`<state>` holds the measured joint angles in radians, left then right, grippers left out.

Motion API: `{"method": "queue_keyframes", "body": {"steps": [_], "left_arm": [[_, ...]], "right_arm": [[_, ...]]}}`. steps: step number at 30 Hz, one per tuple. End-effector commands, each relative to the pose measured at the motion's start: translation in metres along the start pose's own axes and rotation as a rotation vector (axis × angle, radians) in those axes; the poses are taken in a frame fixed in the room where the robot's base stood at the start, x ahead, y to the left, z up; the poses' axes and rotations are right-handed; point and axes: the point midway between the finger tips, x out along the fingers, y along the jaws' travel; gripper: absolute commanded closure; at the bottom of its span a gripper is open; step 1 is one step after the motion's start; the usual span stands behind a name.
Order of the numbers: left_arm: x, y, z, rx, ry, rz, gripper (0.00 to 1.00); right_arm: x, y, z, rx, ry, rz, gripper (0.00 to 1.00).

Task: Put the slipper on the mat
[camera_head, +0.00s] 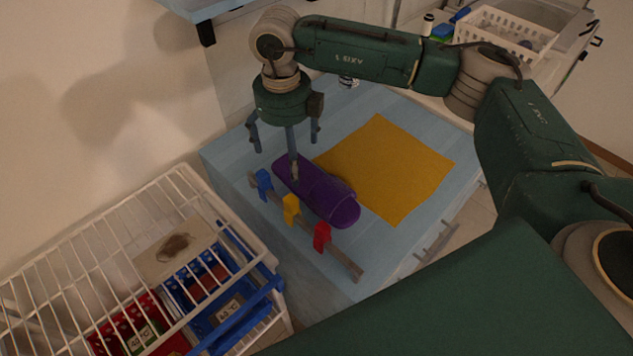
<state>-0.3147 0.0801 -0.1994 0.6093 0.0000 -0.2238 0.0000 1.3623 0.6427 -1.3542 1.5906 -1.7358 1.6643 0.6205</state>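The yellow-orange mat (393,168) lies flat and bare. My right gripper (288,157) points down over the slipper's left end with its fingers spread. One finger reaches down at the slipper's open end; the others stand off behind and to the left. Whether that finger touches the slipper is unclear. My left gripper is out of view.
A rail (342,260) with blue, yellow and red clips lies in front of the slipper. A white wire rack (100,235) with red and blue bins stands at lower left. A white basket (505,30) is at the back right. A wall is behind the gripper.

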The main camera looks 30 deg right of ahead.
Motion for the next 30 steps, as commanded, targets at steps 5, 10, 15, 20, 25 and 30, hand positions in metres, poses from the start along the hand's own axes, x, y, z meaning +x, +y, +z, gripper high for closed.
{"method": "queue_keyframes", "body": {"steps": [5, 10, 15, 20, 25, 30], "left_arm": [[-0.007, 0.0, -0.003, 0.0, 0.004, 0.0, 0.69], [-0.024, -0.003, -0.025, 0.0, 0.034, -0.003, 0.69], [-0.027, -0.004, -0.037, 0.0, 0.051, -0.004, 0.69], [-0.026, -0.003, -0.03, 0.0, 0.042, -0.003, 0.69], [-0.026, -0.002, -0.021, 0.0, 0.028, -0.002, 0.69], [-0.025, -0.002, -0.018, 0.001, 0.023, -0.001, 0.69]], "right_arm": [[0.012, -0.001, -0.001, 0.001, 0.002, 0.0, 0.0], [0.035, -0.003, -0.001, 0.002, 0.003, 0.0, 0.0], [0.056, -0.003, 0.0, 0.001, 0.0, 0.0, 0.0], [0.059, -0.003, 0.0, 0.0, -0.001, 0.0, 0.0], [0.059, -0.003, 0.0, 0.0, -0.001, 0.0, 0.16], [0.059, -0.003, 0.0, 0.0, -0.001, 0.0, 0.5]]}}
